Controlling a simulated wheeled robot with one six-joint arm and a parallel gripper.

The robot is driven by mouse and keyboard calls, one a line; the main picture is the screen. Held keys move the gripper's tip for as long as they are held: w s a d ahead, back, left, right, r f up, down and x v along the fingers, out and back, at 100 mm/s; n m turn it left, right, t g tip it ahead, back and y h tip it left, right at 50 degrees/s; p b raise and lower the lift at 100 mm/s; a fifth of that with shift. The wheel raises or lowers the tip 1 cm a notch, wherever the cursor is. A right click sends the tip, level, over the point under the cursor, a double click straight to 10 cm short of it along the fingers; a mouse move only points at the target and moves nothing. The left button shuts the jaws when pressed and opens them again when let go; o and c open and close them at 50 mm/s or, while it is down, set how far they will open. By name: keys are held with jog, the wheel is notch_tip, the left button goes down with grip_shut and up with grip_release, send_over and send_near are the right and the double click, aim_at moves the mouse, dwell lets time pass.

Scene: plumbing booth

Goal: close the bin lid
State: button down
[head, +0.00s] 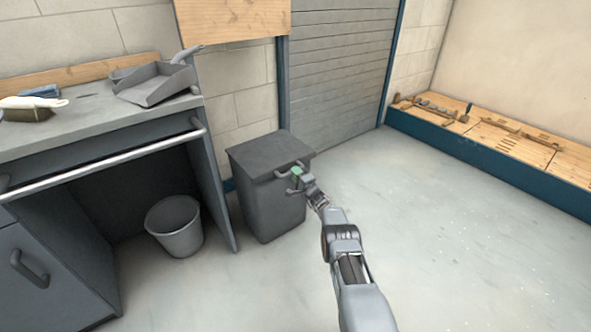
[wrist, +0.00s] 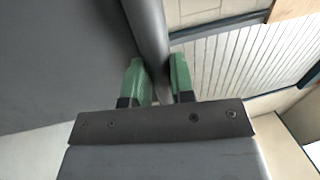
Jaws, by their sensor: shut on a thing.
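The dark grey bin (head: 272,212) stands on the floor beside the workbench. Its lid (head: 266,152) lies over the top of the bin; I cannot tell whether a small gap is left under its front edge. A bar handle (head: 283,174) sits at the front of the lid. My gripper (head: 297,177) reaches it from the front right and is shut on it. In the wrist view, the green fingertips (wrist: 160,80) stand on either side of the grey handle bar (wrist: 150,35), with a broad dark surface at left.
A workbench (head: 90,115) with a dustpan (head: 155,84) and a brush (head: 30,112) is at left. A grey bucket (head: 175,228) stands beneath it. A roller shutter (head: 340,70) is behind the bin. The floor at right is clear up to a low wooden platform (head: 510,145).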

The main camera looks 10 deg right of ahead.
jog(key=shift+s+a+f, duration=0.1)
jog(key=shift+a+f, duration=0.05)
jog(key=shift+f, duration=0.4)
jog(key=shift+s+a+f, duration=0.1)
jog(key=shift+a+f, duration=0.05)
jog(key=shift+f, duration=0.4)
jog(key=c, duration=1)
grip_release()
jog(key=shift+w+f, duration=0.2)
jog(key=shift+f, duration=0.05)
jog(key=shift+d+r+p+v, duration=0.1)
jog(key=shift+r+p+v, duration=0.15)
jog(key=shift+p+v, duration=1.65)
jog(key=shift+d+r+p+v, duration=0.15)
jog(key=shift+p+v, duration=1.05)
jog(key=shift+v, duration=1.4)
jog(key=shift+a+r+p+v, duration=0.1)
jog(key=shift+r+p+v, duration=0.2)
jog(key=shift+p+v, duration=1.6)
jog(key=shift+s+d+f+b, duration=0.1)
jog(key=shift+s+d+b, duration=0.1)
jog(key=shift+s+b, duration=0.2)
